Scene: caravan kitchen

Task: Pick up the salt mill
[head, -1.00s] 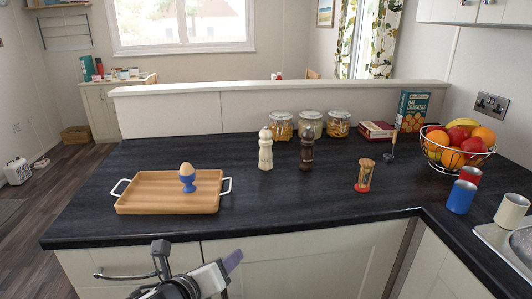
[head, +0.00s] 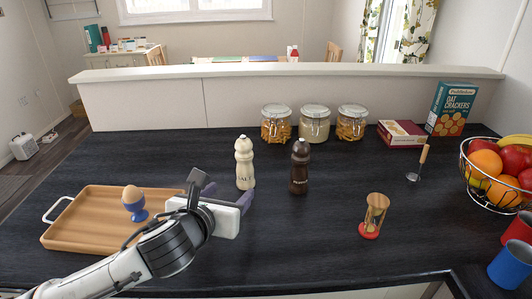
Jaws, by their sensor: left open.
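The cream salt mill (head: 244,160) stands upright on the dark worktop in the head view, with dark lettering low on its body. My left gripper (head: 227,188) is open and empty, just in front of the mill and a little to its left. Its right finger overlaps the foot of the mill in the picture; I cannot tell whether they touch. The dark brown pepper mill (head: 300,168) stands upright to the right of the salt mill, with a gap between them. My right gripper is out of view.
A wooden tray (head: 76,232) with a blue egg cup (head: 135,208) and egg lies left, partly behind my left arm. Several jars (head: 314,124) stand behind the mills. A sand timer (head: 374,216), a fruit basket (head: 488,195) and mugs (head: 512,264) are right. The front middle worktop is clear.

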